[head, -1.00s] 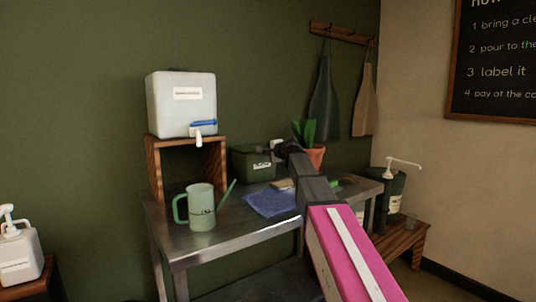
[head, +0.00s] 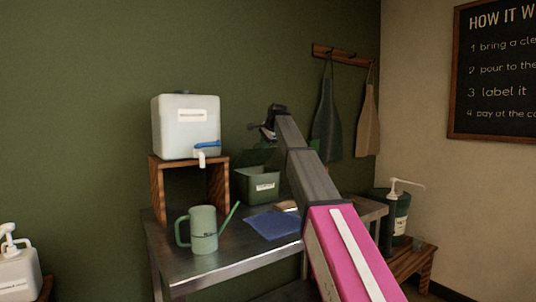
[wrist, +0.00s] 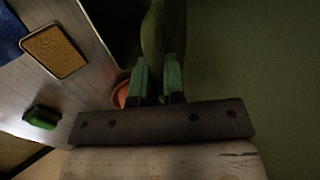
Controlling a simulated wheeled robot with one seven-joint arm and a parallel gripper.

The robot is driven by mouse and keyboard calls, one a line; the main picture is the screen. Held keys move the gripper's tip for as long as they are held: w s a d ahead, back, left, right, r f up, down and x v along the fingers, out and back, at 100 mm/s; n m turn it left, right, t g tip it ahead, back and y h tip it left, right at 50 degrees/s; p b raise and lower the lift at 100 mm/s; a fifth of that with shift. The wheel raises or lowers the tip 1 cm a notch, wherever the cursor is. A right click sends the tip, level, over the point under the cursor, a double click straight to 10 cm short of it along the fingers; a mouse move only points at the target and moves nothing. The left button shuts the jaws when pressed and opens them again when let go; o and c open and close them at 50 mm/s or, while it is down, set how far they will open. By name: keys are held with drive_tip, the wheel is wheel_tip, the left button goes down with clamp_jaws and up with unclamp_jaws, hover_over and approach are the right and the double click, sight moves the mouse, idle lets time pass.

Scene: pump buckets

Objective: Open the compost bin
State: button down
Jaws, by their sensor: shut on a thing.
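The compost bin (head: 262,186) is a dark green box with a white label, at the back of the metal bench. Its lid (head: 258,158) is raised and tilted up at the back, and the bin's top looks open. My gripper (head: 266,128) is above and behind the bin. In the wrist view my gripper's green fingers (wrist: 158,82) are shut on a dark green part (wrist: 166,35), which looks like the lid's edge. A dark opening (wrist: 112,22) beside it looks like the bin's inside. The exact grip is hidden in the head view.
A white water tank (head: 186,128) stands on a wooden stand left of the bin. An orange pot (wrist: 121,95) is close to my gripper.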

drive_tip(key=w+a+r, duration=0.3)
drive_tip(key=w+a, duration=0.1)
drive_tip(key=w, duration=0.3)
drive_tip(key=w+a+r, duration=0.3)
drive_tip(key=w+a, duration=0.2)
drive_tip(key=w, duration=0.2)
drive_tip(key=shift+a+r+g+h, duration=0.15)
drive_tip(key=shift+a+g+h, duration=0.15)
drive_tip(key=shift+g, duration=0.1)
drive_tip(key=c, duration=1.2)
unclamp_jaws()
drive_tip(key=shift+r, duration=0.1)
